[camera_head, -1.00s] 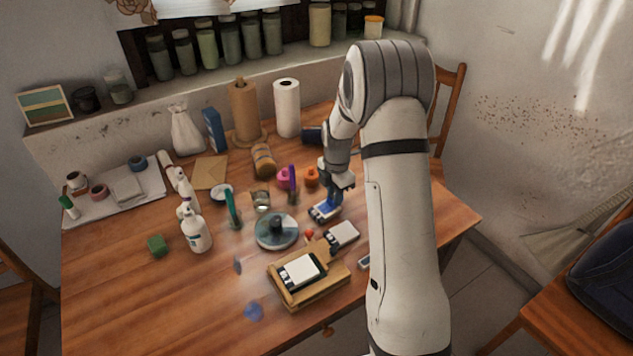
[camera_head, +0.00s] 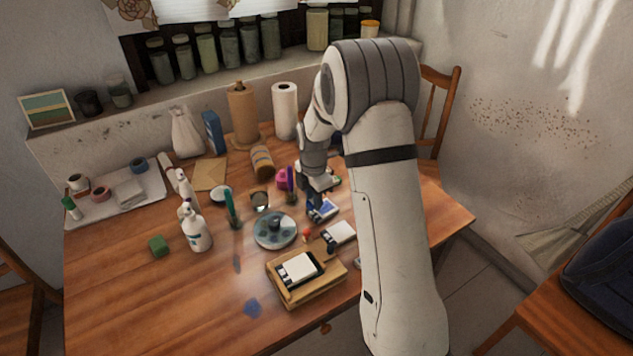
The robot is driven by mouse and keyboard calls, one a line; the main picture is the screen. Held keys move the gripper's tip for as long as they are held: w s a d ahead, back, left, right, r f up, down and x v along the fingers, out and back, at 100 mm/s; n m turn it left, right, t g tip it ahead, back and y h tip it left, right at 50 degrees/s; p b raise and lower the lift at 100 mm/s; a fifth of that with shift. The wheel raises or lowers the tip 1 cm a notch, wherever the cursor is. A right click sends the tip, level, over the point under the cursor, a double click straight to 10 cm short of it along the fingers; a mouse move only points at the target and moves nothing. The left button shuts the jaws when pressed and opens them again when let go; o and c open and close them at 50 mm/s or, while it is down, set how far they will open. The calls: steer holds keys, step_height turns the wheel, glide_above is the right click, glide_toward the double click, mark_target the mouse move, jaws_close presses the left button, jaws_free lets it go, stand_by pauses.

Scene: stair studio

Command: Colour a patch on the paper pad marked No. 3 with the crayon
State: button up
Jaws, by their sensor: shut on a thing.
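My gripper (camera_head: 318,188) points down just above a small pad (camera_head: 322,211) behind the white pads. It is shut on a thin thing taken to be the crayon, mostly hidden by the fingers. The pad below looks blue and white with a dark edge; whether the crayon tip touches it I cannot tell. A second white pad (camera_head: 339,232) lies to its front right. A third white pad (camera_head: 297,269) lies on a wooden tray (camera_head: 318,292). The pads' numbers are too small to read, so I cannot tell which is No. 3.
A round grey dish (camera_head: 271,244) stands left of the pads. Behind are a purple upright thing (camera_head: 291,181) and a pink roll (camera_head: 281,180). The front left tabletop is mostly clear.

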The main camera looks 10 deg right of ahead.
steer(key=shift+d+r+p, duration=0.1)
steer(key=shift+r+p, duration=1.25)
steer(key=shift+r, duration=1.2)
